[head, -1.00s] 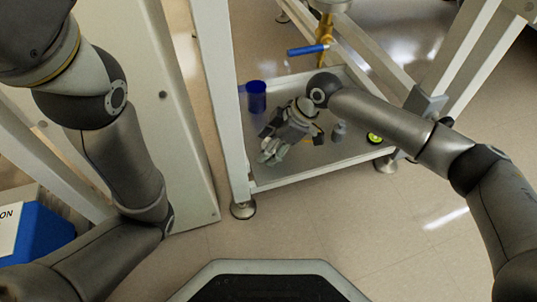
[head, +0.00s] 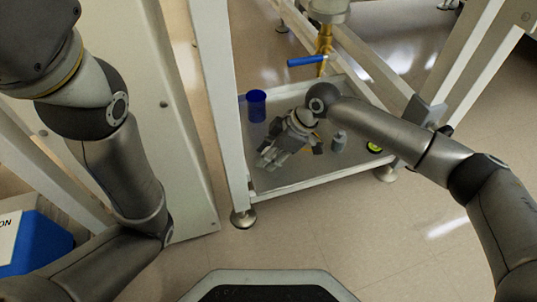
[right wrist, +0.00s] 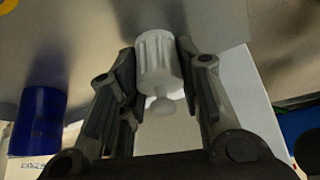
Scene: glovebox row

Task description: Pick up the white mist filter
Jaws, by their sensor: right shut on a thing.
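The white mist filter (right wrist: 158,62) is a ribbed white cylinder with a rounded knob at its near end. In the right wrist view it sits between the two fingers of my right gripper (right wrist: 157,52), which is shut on it. In the head view my right gripper (head: 268,158) is low over the grey shelf tray (head: 285,180); the filter cannot be made out clearly there. Whether it touches the tray is unclear. My left arm shows at the left of the head view, but its gripper is out of frame.
A blue cup (head: 257,106) stands behind the gripper. A grey bottle (head: 339,140) and a yellow-green and black round item (head: 374,147) are to its right. A brass valve with a blue handle (head: 306,61) hangs above. The frame's white post (head: 222,110) stands left.

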